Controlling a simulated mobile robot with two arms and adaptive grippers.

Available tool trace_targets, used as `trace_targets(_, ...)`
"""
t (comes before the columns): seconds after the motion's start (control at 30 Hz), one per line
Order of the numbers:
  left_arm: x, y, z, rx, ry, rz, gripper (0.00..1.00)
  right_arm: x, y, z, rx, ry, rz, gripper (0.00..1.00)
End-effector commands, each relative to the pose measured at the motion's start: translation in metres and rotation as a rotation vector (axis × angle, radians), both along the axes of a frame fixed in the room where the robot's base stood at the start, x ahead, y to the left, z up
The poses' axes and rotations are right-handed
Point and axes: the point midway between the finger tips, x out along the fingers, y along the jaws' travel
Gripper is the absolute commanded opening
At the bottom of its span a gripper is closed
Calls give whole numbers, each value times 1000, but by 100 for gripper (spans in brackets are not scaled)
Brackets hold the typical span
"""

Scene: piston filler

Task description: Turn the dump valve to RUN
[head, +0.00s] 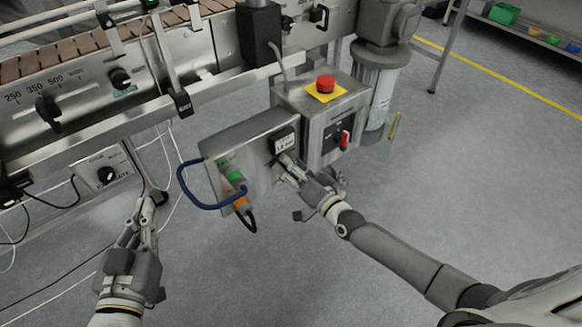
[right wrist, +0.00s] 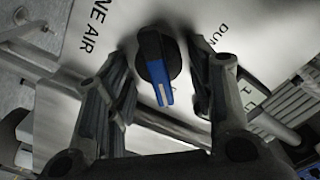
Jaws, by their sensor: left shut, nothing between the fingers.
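The dump valve is a black knob with a blue pointer stripe (right wrist: 157,68) on a pale plate in the right wrist view. Part of a "DUMP" label and "LINE AIR"-like lettering show beside it. My right gripper (right wrist: 163,88) is open, with one finger on either side of the knob; whether they touch it I cannot tell. In the head view my right gripper (head: 292,176) is at the front of the steel box (head: 222,148), and the knob is not clearly visible there. My left gripper (head: 143,216) is shut and empty at the lower left, apart from the box.
A red emergency stop (head: 325,84) on yellow and a red-handled switch (head: 345,140) sit on the adjoining cabinet. A blue hose (head: 181,188) loops left of the box. A small panel with a knob (head: 106,175) is near my left gripper.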

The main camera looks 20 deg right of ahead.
Motion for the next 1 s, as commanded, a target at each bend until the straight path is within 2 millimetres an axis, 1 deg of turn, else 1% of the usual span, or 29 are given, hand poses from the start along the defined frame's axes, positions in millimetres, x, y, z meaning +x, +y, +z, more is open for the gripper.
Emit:
trace_targets(0.23, 1, 1, 0, 1, -1, 2, 0, -1, -1, 1, 0, -2, 0, 50)
trace_targets(0.37, 1, 1, 0, 1, -1, 1, 0, -11, -4, 0, -1, 0, 0, 50)
trace_targets(0.47, 0, 1, 0, 1, 0, 1, 0, -25, -9, 0, 0, 1, 0, 50)
trace_targets(0.7, 0, 0, 0, 1, 0, 1, 0, -70, -25, -1, -2, 2, 1, 50)
trace_targets(0.8, 0, 0, 0, 1, 0, 1, 0, -86, -31, -1, -1, 1, 0, 50)
trace_targets(0.9, 0, 0, 0, 1, 0, 1, 0, -99, -36, -1, -2, 2, 0, 50)
trace_targets(1.0, 0, 0, 0, 1, 0, 1, 0, -107, -39, 0, -1, 0, 0, 50)
